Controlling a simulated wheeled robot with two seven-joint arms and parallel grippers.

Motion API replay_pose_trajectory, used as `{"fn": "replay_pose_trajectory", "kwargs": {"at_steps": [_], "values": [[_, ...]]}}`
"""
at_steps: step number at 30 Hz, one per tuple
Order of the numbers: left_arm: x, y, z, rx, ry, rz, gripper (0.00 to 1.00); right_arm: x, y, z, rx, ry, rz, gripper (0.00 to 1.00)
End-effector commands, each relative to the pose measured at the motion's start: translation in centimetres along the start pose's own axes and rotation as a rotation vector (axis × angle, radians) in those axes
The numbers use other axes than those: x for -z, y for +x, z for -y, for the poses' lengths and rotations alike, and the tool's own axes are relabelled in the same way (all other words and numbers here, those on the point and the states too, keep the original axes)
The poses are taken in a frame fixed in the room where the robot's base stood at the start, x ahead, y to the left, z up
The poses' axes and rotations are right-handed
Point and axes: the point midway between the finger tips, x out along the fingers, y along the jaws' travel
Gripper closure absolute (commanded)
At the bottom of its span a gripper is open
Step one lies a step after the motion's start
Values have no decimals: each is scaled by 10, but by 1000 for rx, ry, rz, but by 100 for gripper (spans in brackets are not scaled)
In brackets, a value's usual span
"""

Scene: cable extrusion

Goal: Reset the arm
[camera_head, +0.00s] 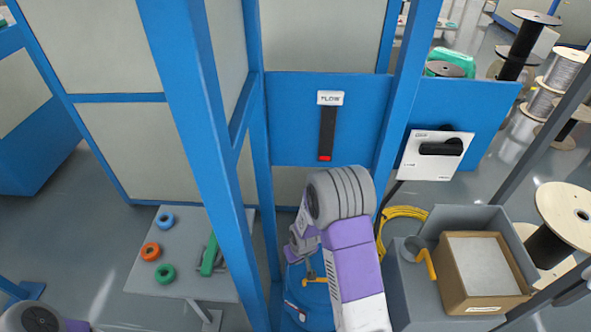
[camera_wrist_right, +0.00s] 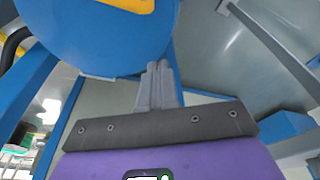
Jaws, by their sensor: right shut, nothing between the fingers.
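My right arm (camera_head: 349,258), purple and grey, comes up from the bottom of the head view and bends at a grey joint. My right gripper (camera_head: 293,252) hangs to the left of the forearm, small and partly hidden by it, above a blue round object (camera_head: 308,302). In the right wrist view the gripper's two grey fingers (camera_wrist_right: 157,72) are together with nothing between them. A large blue round surface (camera_wrist_right: 95,35) fills the upper left there; I cannot tell whether the fingers touch it.
A blue frame post (camera_head: 205,130) stands left of my right arm. A blue panel with a black-and-red lever (camera_head: 327,135) and a white switch box (camera_head: 432,158) are behind. A grey table (camera_head: 190,220) holds coloured rings. A cardboard box (camera_head: 485,270) sits right.

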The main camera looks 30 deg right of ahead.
Motion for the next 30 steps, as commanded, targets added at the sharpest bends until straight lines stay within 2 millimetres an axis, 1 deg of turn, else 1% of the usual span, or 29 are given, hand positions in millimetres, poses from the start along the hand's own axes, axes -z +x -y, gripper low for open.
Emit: {"fn": "replay_pose_trajectory", "kwargs": {"at_steps": [5, 8, 11, 12, 14, 15, 18, 21, 24, 29, 30], "values": [[0, 0, 0, 0, 0, 0, 51, -2, 1, 1, 3, 1, 3, 100], [0, 0, 0, 0, 0, 0, 51, -19, 13, 15, 32, 15, 26, 100], [0, 0, 0, 0, 0, 0, 51, -56, 32, 45, 99, 52, 70, 100], [0, 0, 0, 0, 0, 0, 51, -74, 39, 60, 132, 75, 90, 100], [0, 0, 0, 0, 0, 0, 51, -100, 46, 84, 183, 109, 119, 100], [0, 0, 0, 0, 0, 0, 51, -116, 48, 99, 214, 134, 138, 100], [0, 0, 0, 0, 0, 0, 51, -147, 48, 129, 280, 187, 173, 100], [0, 0, 0, 0, 0, 0, 51, -166, 44, 148, 321, 226, 195, 100], [0, 0, 0, 0, 0, 0, 51, -172, 42, 156, 339, 241, 202, 100], [0, 0, 0, 0, 0, 0, 51, -173, 41, 157, 341, 243, 202, 100], [0, 0, 0, 0, 0, 0, 54, -173, 41, 157, 341, 242, 202, 100]]}}
